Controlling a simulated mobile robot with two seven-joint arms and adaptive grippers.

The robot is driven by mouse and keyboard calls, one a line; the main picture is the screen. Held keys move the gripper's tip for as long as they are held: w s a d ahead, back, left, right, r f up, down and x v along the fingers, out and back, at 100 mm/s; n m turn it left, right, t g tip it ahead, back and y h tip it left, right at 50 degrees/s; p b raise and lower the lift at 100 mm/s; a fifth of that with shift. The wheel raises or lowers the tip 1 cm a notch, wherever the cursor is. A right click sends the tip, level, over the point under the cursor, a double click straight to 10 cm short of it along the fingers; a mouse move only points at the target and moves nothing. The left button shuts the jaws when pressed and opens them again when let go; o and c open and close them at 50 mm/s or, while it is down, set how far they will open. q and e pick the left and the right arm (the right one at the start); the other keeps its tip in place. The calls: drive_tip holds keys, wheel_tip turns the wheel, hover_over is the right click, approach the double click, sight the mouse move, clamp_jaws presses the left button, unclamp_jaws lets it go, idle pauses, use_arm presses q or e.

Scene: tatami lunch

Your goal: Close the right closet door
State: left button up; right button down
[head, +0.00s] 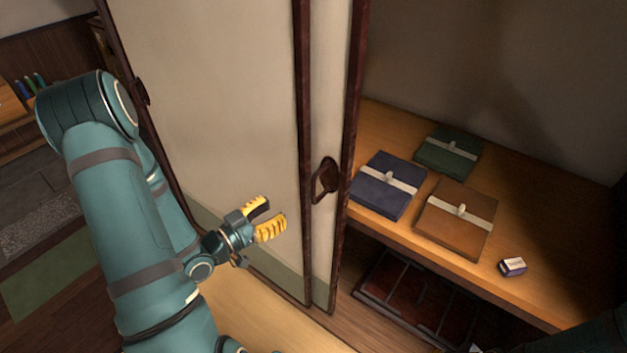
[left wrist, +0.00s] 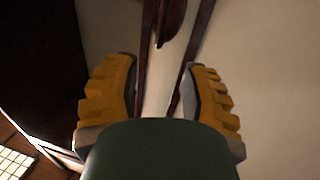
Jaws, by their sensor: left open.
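The right closet door (head: 329,95) is a pale sliding panel with a dark wooden edge. It stands slid left, overlapping the left door panel (head: 220,90), and the closet's right side is open. Its dark brown handle (head: 325,180) sits near its right edge and also shows at the top of the left wrist view (left wrist: 171,20). My left gripper (head: 264,218) has yellow fingers and is open and empty, to the left of and below the handle, apart from it. The open fingers also show in the left wrist view (left wrist: 165,90). My right gripper is not in view.
Inside the closet, a wooden shelf (head: 400,225) bears blue (head: 385,190), green (head: 445,153) and brown (head: 455,225) wrapped bundles and a small box (head: 512,267). A dark red slatted item (head: 410,300) lies below. Another dark handle (head: 141,92) is on the left panel.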

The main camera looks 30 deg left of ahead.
use_arm(q)
hover_over(314, 200)
drive_tip(key=shift+w+a+r, duration=0.15)
drive_tip(key=shift+w+a, duration=0.05)
drive_tip(key=shift+w, duration=0.1)
idle(0.3)
clamp_jaws()
